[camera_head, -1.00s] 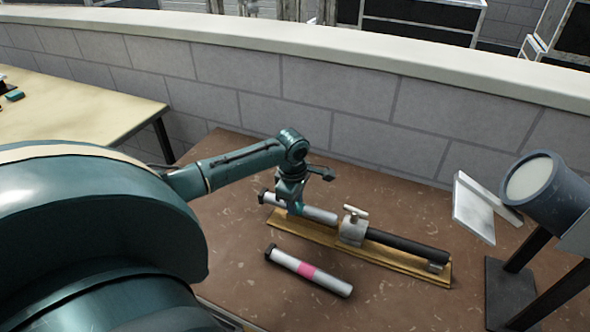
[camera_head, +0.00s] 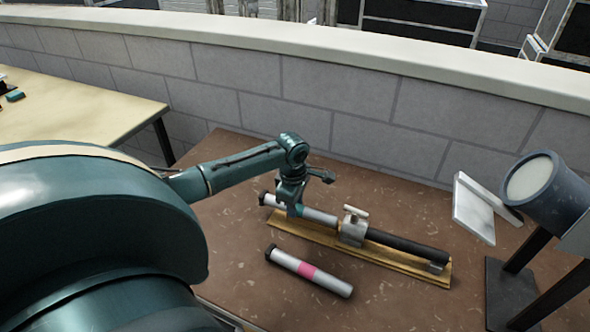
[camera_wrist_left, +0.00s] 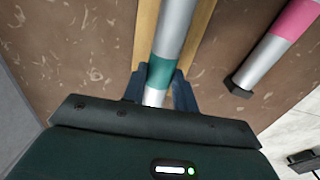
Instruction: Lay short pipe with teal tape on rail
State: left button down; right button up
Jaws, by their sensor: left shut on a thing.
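The short silver pipe with teal tape (camera_wrist_left: 170,40) is in the jaws of my left gripper (camera_head: 291,211). In the left wrist view the fingers (camera_wrist_left: 160,88) close around it at the teal band. In the head view the pipe (camera_head: 318,216) lies lengthwise along the wooden rail (camera_head: 290,232), its far end close to the metal clamp (camera_head: 352,228). Its dark end cap (camera_head: 264,198) points left. I cannot tell whether the pipe touches the rail, as the gripper hides part of it. My right gripper is not in view.
A silver pipe with pink tape (camera_head: 308,270) lies in front of the rail. A black rod (camera_head: 405,246) lies on the rail right of the clamp. A lamp (camera_head: 530,181) on a dark stand and white panels (camera_head: 473,210) stand at right. A low block wall (camera_head: 330,105) runs behind.

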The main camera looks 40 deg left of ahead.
pick_arm(q)
jog(key=shift+f, duration=0.1)
dwell(0.3)
jog(key=c, duration=1)
grip_release()
jog(key=r, duration=0.8)
jog(key=s+r, duration=0.1)
jog(key=r, duration=0.4)
jog(key=shift+d+r, duration=0.1)
jog(key=shift+s, duration=0.1)
